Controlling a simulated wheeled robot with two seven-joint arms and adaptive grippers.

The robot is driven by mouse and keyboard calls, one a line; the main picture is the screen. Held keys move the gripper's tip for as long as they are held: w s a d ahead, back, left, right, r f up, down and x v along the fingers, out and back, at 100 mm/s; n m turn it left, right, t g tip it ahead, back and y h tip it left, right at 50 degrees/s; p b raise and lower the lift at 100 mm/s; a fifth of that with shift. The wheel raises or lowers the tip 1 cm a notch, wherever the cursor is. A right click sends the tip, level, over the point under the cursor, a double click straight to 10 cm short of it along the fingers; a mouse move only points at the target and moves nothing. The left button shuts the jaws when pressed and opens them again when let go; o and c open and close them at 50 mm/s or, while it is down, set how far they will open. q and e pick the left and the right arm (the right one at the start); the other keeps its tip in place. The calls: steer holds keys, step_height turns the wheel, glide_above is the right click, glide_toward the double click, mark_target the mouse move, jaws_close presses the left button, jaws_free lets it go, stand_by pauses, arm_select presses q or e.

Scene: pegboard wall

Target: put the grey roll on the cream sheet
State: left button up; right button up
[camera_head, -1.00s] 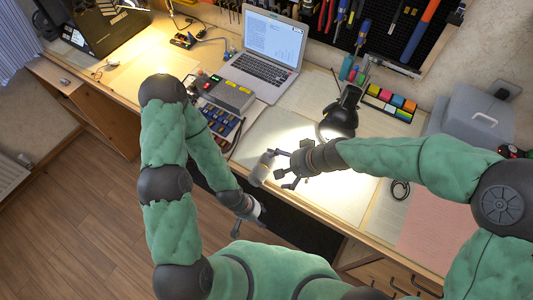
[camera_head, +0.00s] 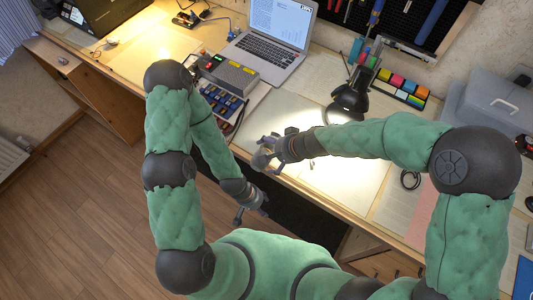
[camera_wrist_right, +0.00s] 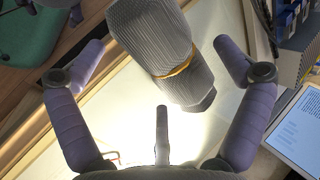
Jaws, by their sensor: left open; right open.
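The grey roll (camera_head: 259,160), ribbed with a gold band, lies near the desk's front edge in the head view, partly hidden by my right gripper (camera_head: 271,155). In the right wrist view the roll (camera_wrist_right: 160,45) lies slanted between the spread purple fingers of the open right gripper (camera_wrist_right: 165,75), with gaps at both sides. A brightly lit cream sheet (camera_head: 345,178) lies on the desk under and right of the right gripper. My left gripper (camera_head: 251,212) is open and empty, low in front of the desk edge.
A black lamp (camera_head: 350,97) stands just behind the right forearm. A control box (camera_head: 230,75), a parts tray (camera_head: 218,100) and a laptop (camera_head: 270,52) are behind and left. A black cable loop (camera_head: 410,180) lies to the right.

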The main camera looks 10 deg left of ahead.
steer(key=shift+a+f, duration=0.2)
steer(key=shift+f, duration=0.1)
steer(key=c, duration=1.5)
steer(key=shift+o, duration=0.2)
